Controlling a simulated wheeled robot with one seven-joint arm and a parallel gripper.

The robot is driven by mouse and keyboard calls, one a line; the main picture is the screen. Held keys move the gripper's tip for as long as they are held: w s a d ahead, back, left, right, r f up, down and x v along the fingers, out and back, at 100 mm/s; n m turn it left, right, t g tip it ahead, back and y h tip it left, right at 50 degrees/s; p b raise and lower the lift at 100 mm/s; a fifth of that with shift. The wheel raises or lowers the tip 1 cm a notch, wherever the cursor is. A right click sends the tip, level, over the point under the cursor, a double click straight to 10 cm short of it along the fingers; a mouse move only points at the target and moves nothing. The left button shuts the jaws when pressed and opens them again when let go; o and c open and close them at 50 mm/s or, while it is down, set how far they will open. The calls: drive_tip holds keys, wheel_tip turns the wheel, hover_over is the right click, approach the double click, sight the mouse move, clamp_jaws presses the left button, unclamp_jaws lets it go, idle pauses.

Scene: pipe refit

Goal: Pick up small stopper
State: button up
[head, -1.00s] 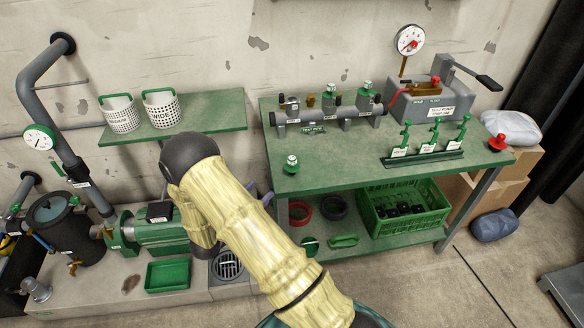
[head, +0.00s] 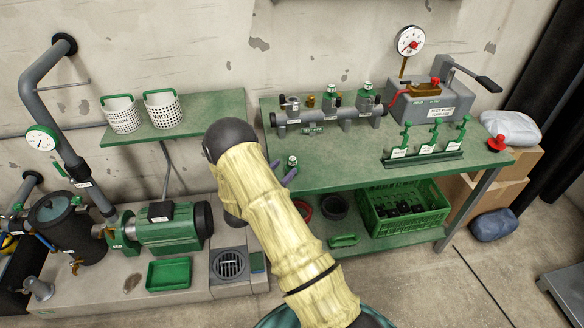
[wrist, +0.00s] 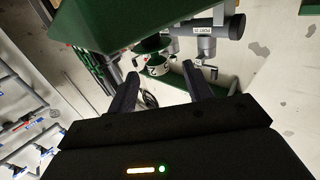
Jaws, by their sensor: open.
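A small green-topped stopper (head: 292,161) with a pale label stands on the left part of the green bench top. My gripper (head: 282,170) is mostly hidden behind my own arm in the head view; its dark fingertips show close by the stopper. Whether they touch it cannot be told. In the wrist view my gripper (wrist: 163,88) is open, with nothing held between its two fingers. Beyond the fingers a small green and white labelled thing (wrist: 158,65) shows; I cannot tell whether it is the same stopper.
The bench (head: 350,176) carries a pipe manifold (head: 330,115) at the back, a rack of green valve handles (head: 425,155), a test pump (head: 435,105) and a red knob-like piece (head: 497,143). A green crate (head: 405,210) is on the lower shelf. The bench's front middle is clear.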

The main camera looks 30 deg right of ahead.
sight(290, 163)
drive_tip(key=shift+d, duration=0.1)
drive_tip(key=x, duration=0.3)
drive_tip(key=p+x, duration=0.1)
drive_tip(key=x, duration=0.1)
drive_tip(key=shift+s+d+r, duration=0.1)
drive_tip(key=shift+d+r, duration=0.05)
drive_tip(key=shift+r, duration=0.15)
drive_tip(key=shift+c, duration=0.2)
clamp_jaws()
